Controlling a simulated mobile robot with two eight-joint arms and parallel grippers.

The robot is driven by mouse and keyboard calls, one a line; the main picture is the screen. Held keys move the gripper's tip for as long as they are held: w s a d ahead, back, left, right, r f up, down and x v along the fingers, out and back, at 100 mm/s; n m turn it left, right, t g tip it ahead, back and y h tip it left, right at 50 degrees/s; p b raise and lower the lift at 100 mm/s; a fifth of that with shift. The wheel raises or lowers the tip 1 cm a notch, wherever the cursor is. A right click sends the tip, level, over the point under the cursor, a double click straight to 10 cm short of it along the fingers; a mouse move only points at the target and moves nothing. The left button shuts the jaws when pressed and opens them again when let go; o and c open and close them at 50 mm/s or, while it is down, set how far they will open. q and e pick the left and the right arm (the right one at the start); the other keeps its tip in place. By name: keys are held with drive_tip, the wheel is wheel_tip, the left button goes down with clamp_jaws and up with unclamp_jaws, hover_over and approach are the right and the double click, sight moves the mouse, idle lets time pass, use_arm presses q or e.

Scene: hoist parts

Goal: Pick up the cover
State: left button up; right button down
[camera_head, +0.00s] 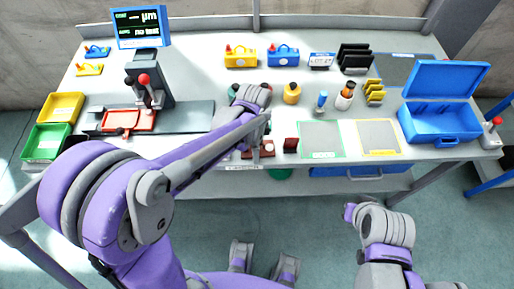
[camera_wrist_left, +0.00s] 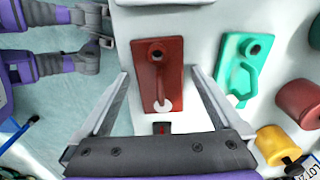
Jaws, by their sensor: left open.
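My left gripper (camera_wrist_left: 160,78) is open, with one finger on each side of the plate and nothing held. I cannot tell its height above the plate. My right arm (camera_head: 388,225) hangs in front of the table at the lower right, with no clear sight of its jaws.
A green hooked part (camera_wrist_left: 240,70) lies close beside the right finger. A red cylinder (camera_wrist_left: 299,98) and a yellow one (camera_wrist_left: 275,146) stand farther right. A blue open case (camera_head: 440,122) is at the right.

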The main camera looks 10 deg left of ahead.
use_arm(q)
clamp_jaws()
idle(0.5)
drive_tip(key=shift+r, duration=0.15)
